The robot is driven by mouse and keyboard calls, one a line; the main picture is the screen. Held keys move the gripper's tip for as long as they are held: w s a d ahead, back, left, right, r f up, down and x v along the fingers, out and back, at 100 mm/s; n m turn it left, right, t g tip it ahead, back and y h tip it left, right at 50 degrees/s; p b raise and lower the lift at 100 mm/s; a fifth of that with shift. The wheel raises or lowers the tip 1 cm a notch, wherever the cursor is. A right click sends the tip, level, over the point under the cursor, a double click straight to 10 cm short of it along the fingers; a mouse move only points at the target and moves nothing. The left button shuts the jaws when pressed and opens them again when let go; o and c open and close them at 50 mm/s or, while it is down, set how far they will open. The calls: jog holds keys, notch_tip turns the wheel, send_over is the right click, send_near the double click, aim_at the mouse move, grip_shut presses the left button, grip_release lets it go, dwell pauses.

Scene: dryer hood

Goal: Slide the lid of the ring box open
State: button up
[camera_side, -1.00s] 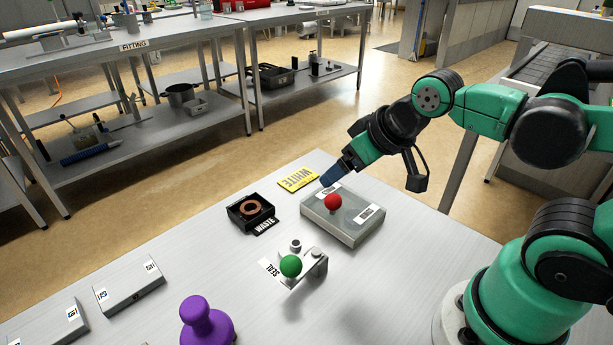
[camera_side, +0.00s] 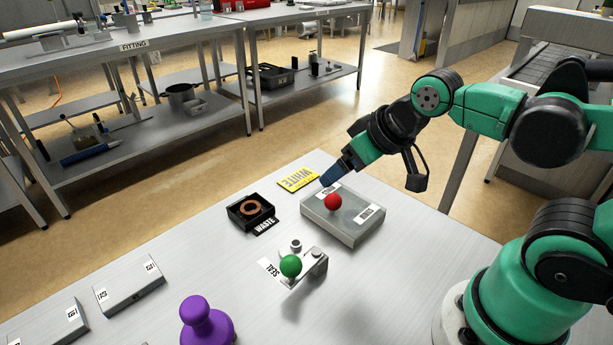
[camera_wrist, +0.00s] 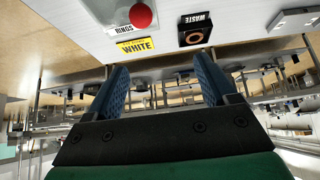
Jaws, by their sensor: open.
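The ring box is a grey flat box (camera_side: 345,226) with a red ball knob (camera_side: 332,202) on top, on the bench in the side view. In the wrist view the box (camera_wrist: 104,10) shows at the top edge with a label reading RINGS and the red knob (camera_wrist: 141,15). My gripper (camera_side: 325,179) hangs just behind the knob in the side view, its blue fingertips close to the box; I cannot tell whether they touch it. In the wrist view its two blue fingers (camera_wrist: 162,78) are apart with nothing between them.
A black WASTE tray (camera_side: 238,222) holding a copper-coloured ring stands left of the box. A yellow WHITE card (camera_side: 298,179) lies behind. A SEAL stand with a green ball (camera_side: 291,266) and a purple knobbed piece (camera_side: 204,322) are in front. Grey boxes (camera_side: 128,286) lie at left.

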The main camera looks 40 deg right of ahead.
aim_at(333, 196)
jog(key=shift+c, duration=0.4)
jog(key=w+f+n+g, duration=0.1)
jog(key=n+g, duration=0.1)
jog(key=w+f+n+g+h, duration=0.1)
jog(key=n+g, duration=0.1)
jog(key=w+f+n+g, duration=0.1)
jog(key=f+n+g, duration=0.1)
jog(key=shift+d+n+h, duration=0.3)
jog(key=shift+d+h, duration=0.1)
jog(key=shift+w+d+f, duration=0.1)
jog(key=shift+d+f, duration=0.05)
jog(key=shift+f, duration=0.75)
jog(key=shift+w+d+f, duration=0.15)
jog(key=shift+d+f, duration=0.05)
jog(key=shift+f, duration=0.7)
jog(key=shift+w+d+f, duration=0.1)
jog(key=shift+d+f, duration=0.05)
jog(key=shift+f, duration=0.75)
grip_shut()
